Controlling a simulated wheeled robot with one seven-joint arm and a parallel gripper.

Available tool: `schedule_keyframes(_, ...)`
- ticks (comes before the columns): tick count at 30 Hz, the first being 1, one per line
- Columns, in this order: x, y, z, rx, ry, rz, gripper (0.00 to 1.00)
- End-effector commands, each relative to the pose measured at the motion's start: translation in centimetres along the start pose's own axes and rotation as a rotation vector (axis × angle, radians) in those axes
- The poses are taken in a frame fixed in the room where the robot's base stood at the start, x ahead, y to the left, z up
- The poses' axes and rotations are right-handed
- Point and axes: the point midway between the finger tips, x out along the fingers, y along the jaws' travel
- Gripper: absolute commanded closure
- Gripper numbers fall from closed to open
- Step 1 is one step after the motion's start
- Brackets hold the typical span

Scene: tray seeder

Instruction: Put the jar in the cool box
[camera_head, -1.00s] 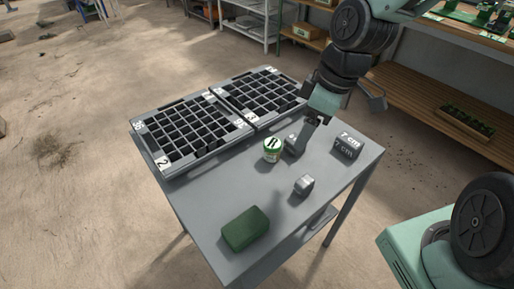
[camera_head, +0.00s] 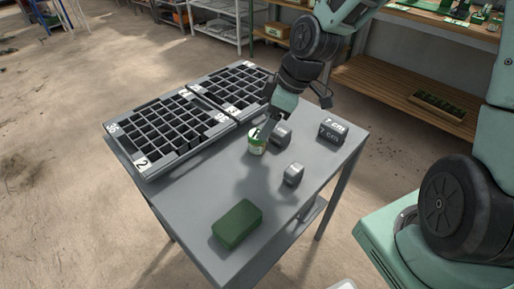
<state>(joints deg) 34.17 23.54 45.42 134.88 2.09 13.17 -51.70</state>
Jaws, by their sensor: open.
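The jar (camera_head: 256,145) is small, white and green with a dark letter on it, and stands upright on the grey table near the seed trays. My gripper (camera_head: 266,130) points down at the jar, its open fingers at the jar's upper right. A finger partly covers the jar's top, and I cannot tell whether it touches. I cannot make out a cool box; only a pale edge (camera_head: 343,285) of something unclear shows at the bottom of the view.
Two seed trays (camera_head: 150,175) lie along the table's far left side. A grey metal piece (camera_head: 282,137) is close right of the jar, another (camera_head: 293,174) nearer. A grey block marked 7 cm (camera_head: 331,132) and a green block (camera_head: 237,224) also lie on the table (camera_head: 190,205).

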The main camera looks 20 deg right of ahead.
Motion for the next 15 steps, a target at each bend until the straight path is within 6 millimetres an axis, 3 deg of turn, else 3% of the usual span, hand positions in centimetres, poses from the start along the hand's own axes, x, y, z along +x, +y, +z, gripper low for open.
schedule_keyframes(3,2.0,-0.1,0.0,-0.003,0.0,-0.002,0.31)
schedule_keyframes(11,3.4,0.0,-0.1,-0.001,0.0,0.0,0.31)
schedule_keyframes(15,5.3,-0.1,-0.1,-0.002,-0.001,-0.002,0.31)
